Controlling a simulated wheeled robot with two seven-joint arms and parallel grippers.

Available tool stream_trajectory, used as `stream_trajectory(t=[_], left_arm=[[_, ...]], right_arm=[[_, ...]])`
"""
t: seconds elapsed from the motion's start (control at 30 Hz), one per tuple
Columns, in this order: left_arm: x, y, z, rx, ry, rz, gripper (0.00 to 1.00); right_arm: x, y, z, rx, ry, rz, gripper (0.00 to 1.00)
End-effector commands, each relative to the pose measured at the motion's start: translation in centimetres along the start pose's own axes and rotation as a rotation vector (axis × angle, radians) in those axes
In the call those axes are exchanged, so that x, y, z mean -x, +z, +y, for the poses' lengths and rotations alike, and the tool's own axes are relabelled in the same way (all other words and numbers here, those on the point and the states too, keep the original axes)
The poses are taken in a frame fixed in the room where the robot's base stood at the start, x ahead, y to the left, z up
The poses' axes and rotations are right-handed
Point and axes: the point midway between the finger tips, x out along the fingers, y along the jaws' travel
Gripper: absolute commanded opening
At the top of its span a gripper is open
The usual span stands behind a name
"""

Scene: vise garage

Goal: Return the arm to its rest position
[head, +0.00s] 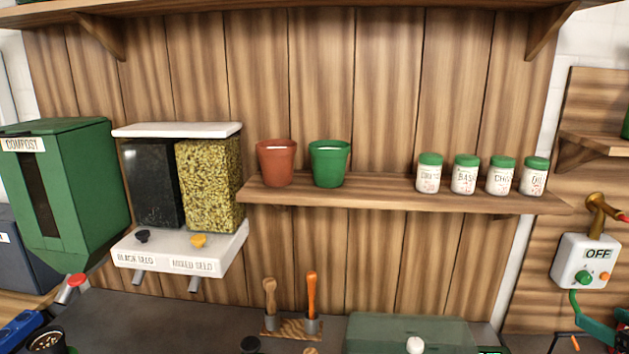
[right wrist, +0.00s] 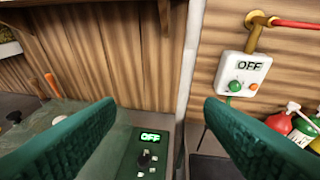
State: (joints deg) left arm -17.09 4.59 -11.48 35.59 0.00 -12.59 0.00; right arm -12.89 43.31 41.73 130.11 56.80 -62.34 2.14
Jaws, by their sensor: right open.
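My right gripper (right wrist: 159,106) shows in the right wrist view as two green, ridged fingers spread wide apart. It is open, and nothing is between the fingers. Beyond the gap are the wooden plank wall and a dark green panel (right wrist: 146,162) with a lit OFF display and a black knob. In the head view the right gripper cannot be made out clearly.
A wooden shelf (head: 390,199) holds a terracotta pot (head: 277,165), a green pot (head: 328,166) and several green-lidded jars. A seed dispenser (head: 180,248) and green compost bin (head: 90,190) stand left. A white OFF box (head: 586,262) is at right; bottles (right wrist: 283,119) stand below it.

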Motion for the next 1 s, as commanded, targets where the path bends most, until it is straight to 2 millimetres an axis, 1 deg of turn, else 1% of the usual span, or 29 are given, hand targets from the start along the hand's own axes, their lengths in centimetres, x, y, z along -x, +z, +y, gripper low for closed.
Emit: stream_trajectory(t=[0.03, 0.07, 0.1, 0.17, 0.2, 0.27, 0.3, 0.37, 0.4, 0.5, 0.6, 0.7, 0.9, 0.93, 1.0], left_arm=[[0.0, -0.2, 0.0, 0.0, 0.0, 0.004, 0.36], [0.0, -0.3, -0.1, 0.0, -0.001, 0.005, 0.36], [0.0, -0.4, -0.1, 0.0, -0.001, 0.007, 0.36], [0.0, -0.5, -0.1, 0.0, -0.001, 0.007, 0.36], [0.0, -0.5, -0.1, 0.0, -0.001, 0.007, 0.36], [0.0, -0.5, -0.1, 0.0, -0.001, 0.007, 0.36], [0.0, -0.4, -0.1, 0.0, -0.001, 0.007, 0.36], [0.0, -0.4, -0.1, 0.0, -0.001, 0.007, 0.36], [0.0, -0.4, -0.1, 0.0, -0.001, 0.006, 0.36], [0.0, -0.4, -0.1, 0.0, -0.001, 0.006, 0.36], [0.0, -0.4, 0.0, 0.0, -0.001, 0.006, 0.36], [0.0, -0.3, 0.0, 0.001, 0.0, 0.005, 0.36], [0.0, -0.1, 0.0, 0.001, 0.0, 0.002, 0.36], [0.0, -0.1, -0.1, 0.001, -0.001, 0.001, 0.36], [0.0, 0.0, -0.1, 0.001, -0.001, 0.001, 0.36]], right_arm=[[-0.7, -2.5, 0.8, -0.002, 0.002, 0.055, 0.63], [-1.1, -3.9, 1.3, 0.001, 0.0, 0.088, 0.63], [-1.6, -6.1, 2.2, 0.004, 0.0, 0.14, 0.63], [-2.1, -9.9, 3.8, 0.01, 0.001, 0.227, 0.63], [-2.3, -12.6, 5.1, 0.017, 0.003, 0.291, 0.63], [-2.2, -16.7, 7.4, 0.028, 0.009, 0.388, 0.63], [-1.9, -19.2, 9.0, 0.037, 0.014, 0.448, 0.63], [-1.3, -22.3, 11.3, 0.049, 0.022, 0.528, 0.63], [-0.8, -24.0, 12.7, 0.057, 0.028, 0.573, 0.63], [0.7, -27.4, 15.9, 0.073, 0.041, 0.67, 0.63], [2.2, -29.8, 18.8, 0.085, 0.053, 0.745, 0.63], [3.8, -31.5, 21.4, 0.094, 0.065, 0.808, 0.63], [7.1, -33.7, 26.2, 0.104, 0.085, 0.916, 0.63], [6.2, -34.5, 25.8, 0.109, 0.08, 0.918, 0.63], [5.0, -36.1, 25.8, 0.111, 0.08, 0.924, 0.63]])
